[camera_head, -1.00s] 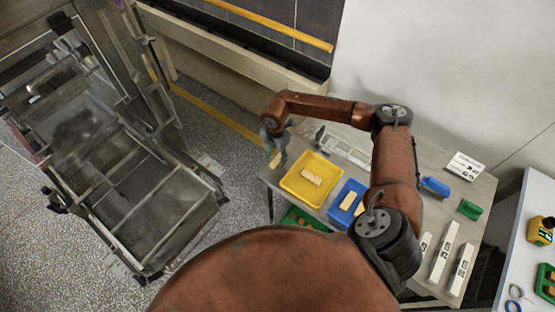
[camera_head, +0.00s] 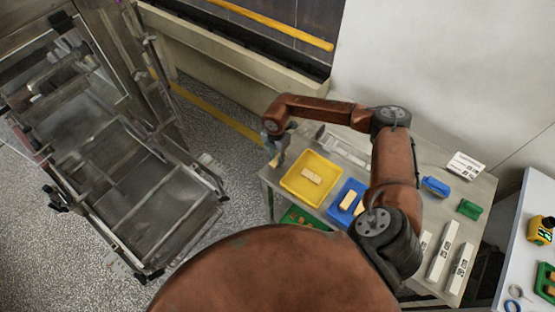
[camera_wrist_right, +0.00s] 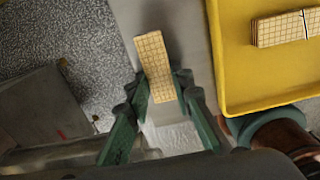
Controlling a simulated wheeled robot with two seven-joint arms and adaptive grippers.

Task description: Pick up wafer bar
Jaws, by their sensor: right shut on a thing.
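A tan wafer bar (camera_wrist_right: 156,66) with a grid pattern is held between the fingers of my right gripper (camera_wrist_right: 160,90) in the right wrist view. The gripper is shut on it, and the bar's far end sticks out past the fingertips. In the head view my right gripper (camera_head: 275,150) is at the left corner of the table, beside the yellow tray (camera_head: 297,199). More wafer bars (camera_head: 311,176) lie in that tray; they also show in the right wrist view (camera_wrist_right: 280,29). My left gripper is not in view.
A blue tray (camera_head: 334,212) with wafer pieces sits right of the yellow one on the grey table (camera_head: 480,190). A green tray (camera_head: 291,216) is partly hidden below. A metal machine with a mesh bed (camera_head: 150,205) stands at left, across a floor gap.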

